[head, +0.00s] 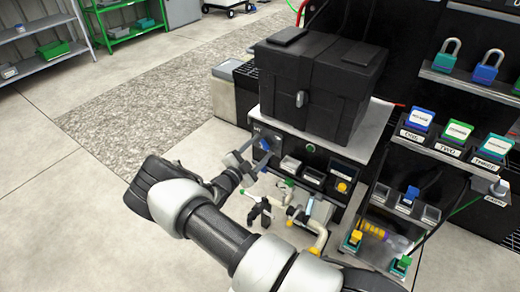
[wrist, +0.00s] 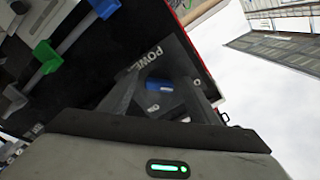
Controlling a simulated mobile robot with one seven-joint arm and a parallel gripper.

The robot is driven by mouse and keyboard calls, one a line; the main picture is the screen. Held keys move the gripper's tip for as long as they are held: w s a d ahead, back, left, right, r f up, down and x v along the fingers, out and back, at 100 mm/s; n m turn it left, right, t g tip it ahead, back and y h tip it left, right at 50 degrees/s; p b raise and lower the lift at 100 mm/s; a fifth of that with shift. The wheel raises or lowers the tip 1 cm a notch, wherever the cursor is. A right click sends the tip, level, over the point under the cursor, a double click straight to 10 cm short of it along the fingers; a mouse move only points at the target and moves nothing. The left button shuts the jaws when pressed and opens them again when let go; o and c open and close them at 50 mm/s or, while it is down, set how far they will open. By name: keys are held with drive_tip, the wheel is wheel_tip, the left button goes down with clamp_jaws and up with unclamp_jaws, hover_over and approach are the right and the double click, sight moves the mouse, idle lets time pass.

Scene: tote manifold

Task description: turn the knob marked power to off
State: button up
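The power knob is a small blue knob (wrist: 158,85) on a dark panel in the wrist view, with the white word POWER beside it. A smaller white marking by the knob is too small to read surely. In the head view a bit of blue (head: 265,144) shows at the left of the panel's front, near my fingertips. My gripper (head: 247,164) is at the left part of the panel front. In the wrist view its fingers (wrist: 162,95) are apart, one on either side of the knob, with gaps visible. I see no contact with the knob.
A black case (head: 320,88) sits on top of the panel unit. Below the panel are white pipes (head: 318,238) and a black valve handle (head: 260,209). To the right are padlocks (head: 485,68) and labelled tag holders (head: 460,133). Open floor (head: 60,210) lies left.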

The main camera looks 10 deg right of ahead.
drive_tip(key=p+v, duration=0.2)
drive_tip(key=v, duration=1.5)
drive_tip(key=shift+s, duration=0.2)
drive_tip(key=shift+a+r, duration=0.1)
drive_tip(key=shift+r, duration=0.05)
